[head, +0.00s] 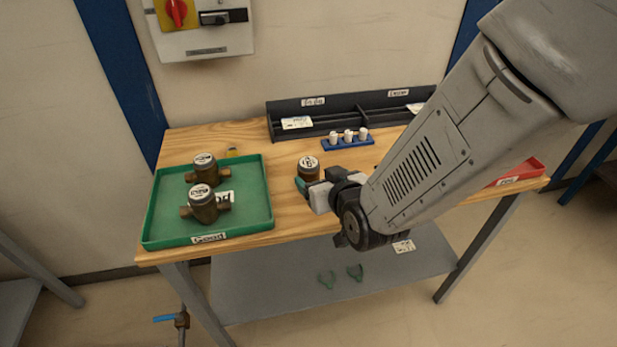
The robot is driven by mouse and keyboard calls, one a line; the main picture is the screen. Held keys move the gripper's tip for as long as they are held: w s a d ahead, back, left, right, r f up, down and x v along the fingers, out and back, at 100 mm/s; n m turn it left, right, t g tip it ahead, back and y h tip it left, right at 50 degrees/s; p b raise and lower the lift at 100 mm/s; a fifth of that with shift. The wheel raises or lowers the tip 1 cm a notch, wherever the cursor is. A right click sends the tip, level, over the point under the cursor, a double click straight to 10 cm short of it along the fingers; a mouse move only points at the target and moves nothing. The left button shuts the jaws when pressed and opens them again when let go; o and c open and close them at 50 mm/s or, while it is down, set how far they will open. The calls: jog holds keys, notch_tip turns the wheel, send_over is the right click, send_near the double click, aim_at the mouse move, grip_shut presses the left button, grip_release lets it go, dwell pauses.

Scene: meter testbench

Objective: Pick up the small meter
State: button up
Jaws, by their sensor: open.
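A small round brass-brown meter (308,168) with a white printed face stands on the wooden table near its middle. My gripper (305,184) is just in front of the meter, with a teal fingertip showing close to its lower left side. My wrist hides part of the gripper and the lower front of the meter. The gripper is open. I cannot tell whether a finger touches the meter. Two brass meters with side pipe stubs, the rear one (203,169) and the front one (202,205), stand in the green tray (160,228) labelled Good at the left.
A blue rack (347,144) with white-topped pieces stands behind the meter. A dark divided bin (345,112) lines the table's back. A red tray (522,172) is at the right, partly behind my arm.

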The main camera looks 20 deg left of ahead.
aim_at(312, 172)
jog(key=shift+w+a+f, duration=0.15)
jog(key=shift+a+f, duration=0.05)
jog(key=shift+a, duration=0.2)
jog(key=x, duration=0.7)
jog(key=shift+w, duration=0.15)
jog(key=shift+d, duration=0.1)
jog(key=shift+c, duration=0.2)
jog(key=c, duration=1.3)
jog(key=shift+r, duration=0.1)
jog(key=shift+c, duration=0.2)
